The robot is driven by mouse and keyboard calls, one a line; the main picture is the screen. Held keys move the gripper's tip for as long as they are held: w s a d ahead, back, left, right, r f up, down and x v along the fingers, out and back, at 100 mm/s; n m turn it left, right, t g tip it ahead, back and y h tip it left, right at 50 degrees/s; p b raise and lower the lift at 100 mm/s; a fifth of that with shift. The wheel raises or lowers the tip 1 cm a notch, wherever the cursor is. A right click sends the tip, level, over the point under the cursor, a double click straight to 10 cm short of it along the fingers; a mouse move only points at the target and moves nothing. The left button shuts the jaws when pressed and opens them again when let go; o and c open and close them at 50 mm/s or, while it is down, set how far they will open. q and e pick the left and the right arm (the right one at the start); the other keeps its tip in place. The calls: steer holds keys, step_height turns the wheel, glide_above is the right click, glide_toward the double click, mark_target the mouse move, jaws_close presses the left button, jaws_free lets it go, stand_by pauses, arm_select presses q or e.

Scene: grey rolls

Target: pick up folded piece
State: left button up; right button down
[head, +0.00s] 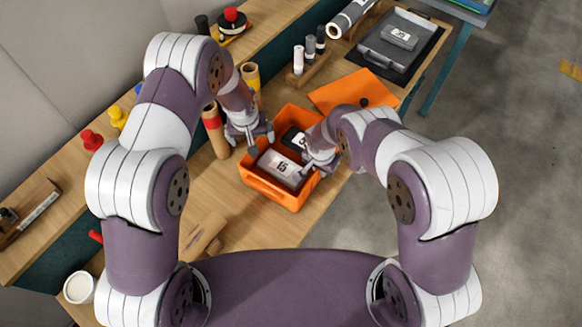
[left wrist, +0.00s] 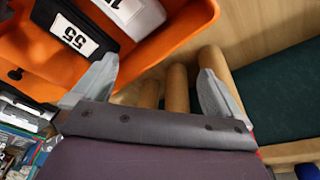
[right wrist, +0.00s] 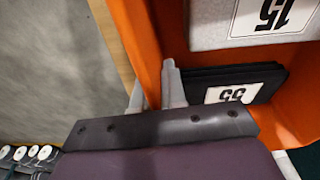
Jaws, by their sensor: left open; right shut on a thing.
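An orange crate (head: 283,197) stands on the wooden bench. In it lie a grey folded piece (head: 272,164) with a white "15" label and a black folded piece (head: 291,139) with a "55" label, partly hidden by my right gripper. Both pieces also show in the right wrist view, the grey one (right wrist: 207,28) and the black one (right wrist: 196,82). My right gripper (right wrist: 154,76) is shut on the crate's side wall, one finger inside and one outside. My left gripper (head: 261,141) is open and empty at the crate's left side.
Upright cardboard rolls (head: 216,140) stand left of the crate, close to my left gripper. An orange sheet (head: 345,90) and a grey tray (head: 378,50) lie behind. Small bottles (head: 298,62) stand in a wooden holder. The bench's right edge is near the crate.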

mark_target(281, 166)
arm_select(q)
steer(key=s+d+f+n+g, duration=0.1)
steer(key=d+f+n, duration=0.1)
steer(key=f+n, duration=0.1)
steer(key=s+d+f+n+g+h, duration=0.1)
steer(key=d+f+n+g, duration=0.1)
steer(key=d+f+n, duration=0.1)
steer(key=d+f+n+g+h, duration=0.1)
steer(key=d+f+n, duration=0.1)
steer(key=f+n, duration=0.2)
steer(key=shift+s+d+f, duration=0.3)
steer(key=shift+s+f, duration=0.1)
steer(key=shift+f, duration=0.05)
steer(key=c, duration=1.1)
